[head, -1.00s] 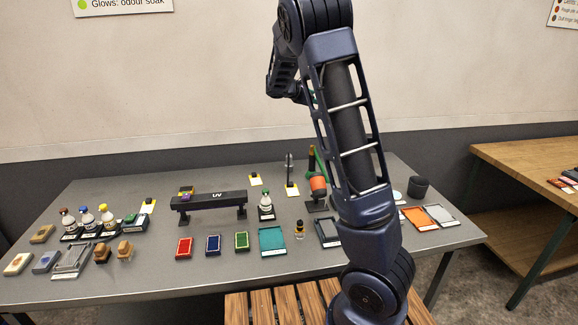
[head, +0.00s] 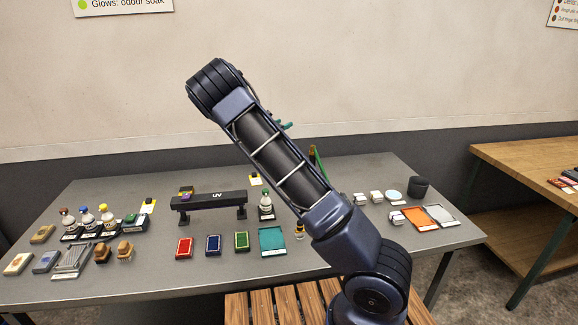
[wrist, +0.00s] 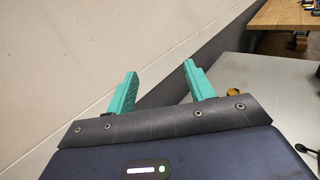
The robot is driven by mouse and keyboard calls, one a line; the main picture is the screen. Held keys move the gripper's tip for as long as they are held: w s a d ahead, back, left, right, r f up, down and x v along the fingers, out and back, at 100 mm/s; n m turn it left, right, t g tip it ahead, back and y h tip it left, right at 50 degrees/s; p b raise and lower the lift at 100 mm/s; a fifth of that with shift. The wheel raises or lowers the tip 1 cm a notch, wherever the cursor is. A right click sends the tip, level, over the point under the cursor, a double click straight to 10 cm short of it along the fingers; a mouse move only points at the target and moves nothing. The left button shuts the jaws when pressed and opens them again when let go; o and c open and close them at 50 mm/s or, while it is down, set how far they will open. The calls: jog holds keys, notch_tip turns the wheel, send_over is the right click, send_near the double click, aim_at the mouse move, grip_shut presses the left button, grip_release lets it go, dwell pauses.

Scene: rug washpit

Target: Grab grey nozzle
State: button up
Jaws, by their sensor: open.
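No grey nozzle can be made out for sure now. The part of the table where a slim grey upright piece stood on a card earlier is behind my arm in the head view. My gripper (wrist: 160,83) is open, with two teal fingers apart and nothing between them; the pale wall is behind them. In the head view only a bit of teal finger (head: 284,125) shows past my arm, above the table's back edge.
The grey table (head: 150,255) holds a black UV bar (head: 215,199), a white-labelled bottle (head: 266,204), red (head: 184,247), blue (head: 213,243) and green (head: 242,240) pads, a teal tray (head: 272,241) and a dark cylinder (head: 418,187). A wooden bench (head: 525,160) stands right.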

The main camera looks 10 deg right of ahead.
notch_tip(320, 180, down, 22)
jog(key=shift+f, duration=0.1)
jog(key=shift+w+d+f, duration=0.1)
jog(key=shift+w+d, duration=0.1)
jog(key=shift+d, duration=0.05)
jog(key=shift+x, duration=2.25)
jog(key=c, duration=1)
jog(key=shift+c, duration=0.2)
